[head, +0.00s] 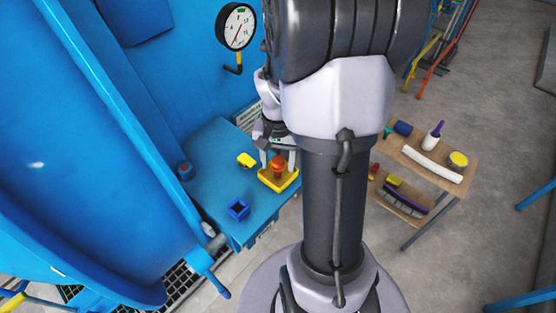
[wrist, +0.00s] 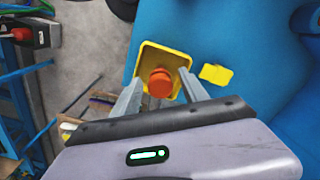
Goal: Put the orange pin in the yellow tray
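The orange pin (head: 277,163) stands upright in or just over the yellow tray (head: 281,187) on the blue bench; I cannot tell whether its base touches the tray floor. In the wrist view the pin (wrist: 160,83) shows from above, inside the outline of the yellow tray (wrist: 150,52). My gripper (head: 277,160) is above the tray with one finger on each side of the pin. In the wrist view my gripper (wrist: 160,84) has its fingers spread, with a gap between each finger and the pin's head. The pin's lower part is hidden.
A yellow block (head: 246,160) lies left of the tray. A blue hollow block (head: 237,209) sits nearer the bench's front edge. A large blue door (head: 80,150) stands at left, with a gauge (head: 236,27) behind. A wooden table (head: 455,180) with several items stands right.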

